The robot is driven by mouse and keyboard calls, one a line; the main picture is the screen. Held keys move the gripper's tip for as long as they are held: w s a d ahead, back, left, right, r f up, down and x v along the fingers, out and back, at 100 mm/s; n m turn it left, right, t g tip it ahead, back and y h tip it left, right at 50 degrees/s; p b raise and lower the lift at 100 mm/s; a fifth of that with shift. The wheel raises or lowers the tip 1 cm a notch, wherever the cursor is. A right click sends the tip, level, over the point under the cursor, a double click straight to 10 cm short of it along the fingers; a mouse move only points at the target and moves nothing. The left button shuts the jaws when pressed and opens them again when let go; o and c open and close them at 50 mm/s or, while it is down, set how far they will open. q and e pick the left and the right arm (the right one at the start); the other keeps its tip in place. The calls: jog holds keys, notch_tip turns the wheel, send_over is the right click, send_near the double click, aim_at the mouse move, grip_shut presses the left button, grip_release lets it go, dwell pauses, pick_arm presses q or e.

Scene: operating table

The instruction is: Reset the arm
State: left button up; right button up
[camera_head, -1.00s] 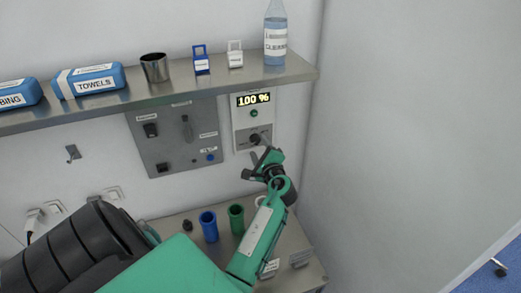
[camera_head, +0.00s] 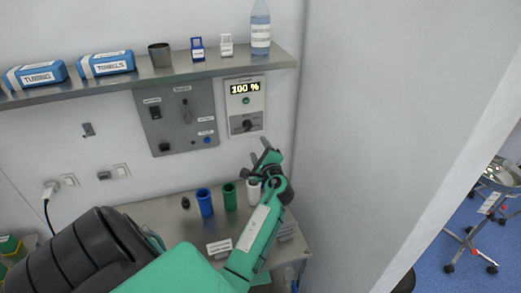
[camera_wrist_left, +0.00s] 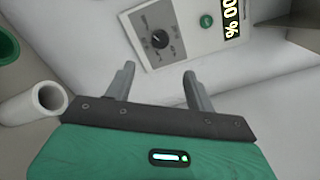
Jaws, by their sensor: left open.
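My left arm comes in from the lower left of the head view. Its left gripper (camera_head: 261,155) is open and empty, below the white dial panel (camera_head: 245,106) on the wall and apart from it. The panel's display reads 100 % and its black knob (camera_head: 247,125) sits below a green button. In the left wrist view the two fingers of the left gripper (camera_wrist_left: 157,82) stand apart with nothing between them, and the panel's knob (camera_wrist_left: 159,40) shows beyond them. My right gripper is not in view.
Blue (camera_head: 205,203), green (camera_head: 229,196) and white (camera_head: 253,192) cups stand on the lower metal table, close to my forearm. A metal shelf (camera_head: 150,78) above holds wrapped packs, a steel cup, two small tags and a bottle. A wall stands right of my gripper.

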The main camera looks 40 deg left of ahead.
pick_arm(q)
jog(key=s+d+f+n+g+h, duration=0.1)
jog(key=s+d+f+n+h, duration=0.35)
jog(key=s+d, duration=0.3)
jog(key=s+d+f+n+g+h, duration=0.1)
jog(key=s+d+f+n+h, duration=0.25)
jog(key=s+d+f, duration=0.35)
jog(key=s+d+f+n+g+h, duration=0.1)
jog(key=s+d+n+g+h, duration=0.15)
jog(key=s+d+h, duration=1)
jog(key=s+d+f+g+y+b, duration=0.1)
jog(key=s+d+f+y+b, duration=0.15)
jog(key=f, duration=1.55)
jog(key=s+d+f+g+y+b, duration=0.1)
jog(key=s+f+y+b, duration=0.15)
jog(key=f, duration=1.55)
jog(key=s+a+f+m+g+b, duration=0.1)
jog(key=s+a+f+b, duration=0.2)
jog(key=s+f, duration=1.6)
notch_tip(320, 180, down, 4)
jog(key=shift+s+a+r, duration=0.25)
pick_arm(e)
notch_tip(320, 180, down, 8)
